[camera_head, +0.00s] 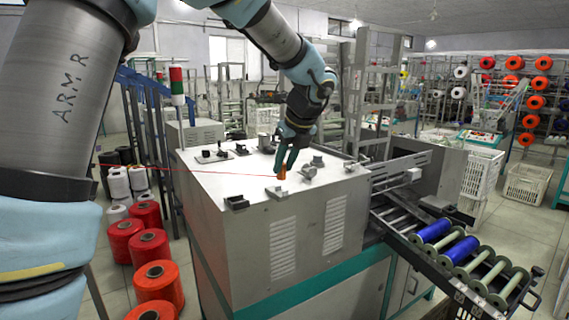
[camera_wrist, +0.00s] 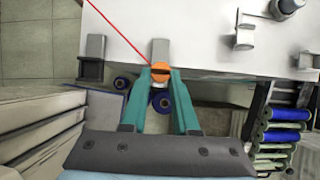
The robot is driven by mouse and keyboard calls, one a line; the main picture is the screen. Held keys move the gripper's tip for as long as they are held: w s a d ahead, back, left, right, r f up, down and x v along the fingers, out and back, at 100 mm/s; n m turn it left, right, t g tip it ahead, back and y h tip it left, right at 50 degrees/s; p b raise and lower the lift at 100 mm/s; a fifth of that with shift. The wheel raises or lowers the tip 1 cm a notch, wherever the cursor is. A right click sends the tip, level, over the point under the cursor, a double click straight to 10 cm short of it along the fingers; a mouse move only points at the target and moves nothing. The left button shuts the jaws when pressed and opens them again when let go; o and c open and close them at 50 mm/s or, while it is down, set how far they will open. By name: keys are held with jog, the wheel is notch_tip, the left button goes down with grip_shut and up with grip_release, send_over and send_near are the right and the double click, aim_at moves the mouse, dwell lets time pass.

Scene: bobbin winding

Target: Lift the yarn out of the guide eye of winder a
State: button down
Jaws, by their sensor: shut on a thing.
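My gripper (camera_head: 283,172) hangs over the front part of the white machine top. It is shut on a small orange piece (camera_head: 281,175), which also shows between the fingertips in the wrist view (camera_wrist: 160,69). The thin red yarn (camera_head: 190,171) runs from the left, above the red cones, to the orange piece. In the wrist view the yarn (camera_wrist: 120,33) slants down to it from the upper left. A grey block (camera_wrist: 160,47) lies just beyond the fingertips, and another (camera_wrist: 95,47) is to its left. I cannot tell which fitting is the guide eye of winder a, or whether yarn sits in it.
The machine top (camera_head: 225,172) carries several other small grey fittings. Red cones (camera_head: 155,285) stand on the floor at the left. A rack with blue bobbins (camera_head: 435,231) and green rollers is at the right. Blue-ended spools (camera_wrist: 161,103) show below the machine edge in the wrist view.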

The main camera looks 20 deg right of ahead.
notch_tip(320, 180, up, 2)
jog(key=p, duration=0.2)
jog(key=shift+r+p, duration=0.2)
jog(key=shift+p, duration=0.1)
